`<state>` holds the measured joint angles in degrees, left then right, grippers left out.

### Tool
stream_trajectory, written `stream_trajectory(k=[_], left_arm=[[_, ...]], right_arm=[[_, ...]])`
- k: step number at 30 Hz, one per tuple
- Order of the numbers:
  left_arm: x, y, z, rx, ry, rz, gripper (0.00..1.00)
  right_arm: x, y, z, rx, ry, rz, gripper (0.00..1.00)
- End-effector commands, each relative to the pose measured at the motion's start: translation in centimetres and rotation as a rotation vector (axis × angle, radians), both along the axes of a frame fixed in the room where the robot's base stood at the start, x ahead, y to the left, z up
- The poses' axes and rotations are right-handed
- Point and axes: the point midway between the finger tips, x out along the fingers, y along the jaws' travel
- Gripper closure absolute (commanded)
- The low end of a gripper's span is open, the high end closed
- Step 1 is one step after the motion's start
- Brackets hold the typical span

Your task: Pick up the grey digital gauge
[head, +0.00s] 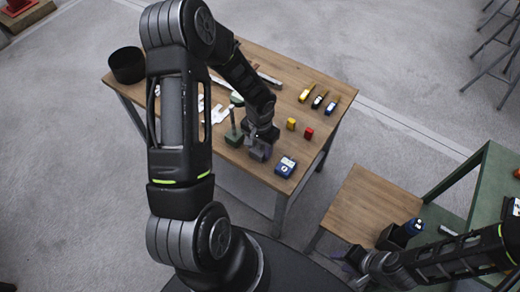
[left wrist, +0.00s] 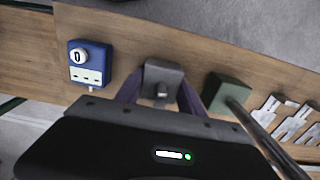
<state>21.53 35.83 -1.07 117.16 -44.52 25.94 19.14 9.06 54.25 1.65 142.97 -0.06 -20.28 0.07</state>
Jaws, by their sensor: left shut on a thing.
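The grey digital gauge (left wrist: 163,75) is a small dark-grey block between the two purple fingers of my left gripper (left wrist: 161,97) in the left wrist view. The fingers are shut on its sides. In the head view the gauge (head: 260,153) shows below my left gripper (head: 262,138), near the table's front edge. I cannot tell whether it touches the tabletop. Its display is not readable. My right gripper (head: 357,262) is low at the right in the head view, near the small wooden table, and partly hidden; its jaws are unclear.
A blue box with a white dial (head: 286,166) stands right of the gauge. A green stand with a rod (head: 234,138) is close on the left. Yellow (head: 291,124) and red (head: 309,133) blocks lie behind. A black bin (head: 127,65) stands at the far-left corner.

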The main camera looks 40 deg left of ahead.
Motion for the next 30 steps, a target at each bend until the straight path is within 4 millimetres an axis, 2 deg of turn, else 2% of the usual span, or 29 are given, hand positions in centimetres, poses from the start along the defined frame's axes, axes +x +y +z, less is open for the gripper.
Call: stream_trajectory(k=[2, 12, 30], left_arm=[[0.00, 0.01, 0.00, 0.000, 0.000, 0.000, 0.72], [0.00, 0.01, 0.00, 0.000, 0.000, 0.000, 0.99], [0.10, 0.02, 0.18, 0.001, -0.002, 0.000, 1.00]], right_arm=[[0.00, 0.00, 0.00, 0.000, 0.000, 0.000, 0.64], [0.00, 0.00, 0.00, 0.000, 0.000, 0.000, 0.64], [0.00, 0.01, 0.01, 0.000, 0.000, 0.000, 0.64]])
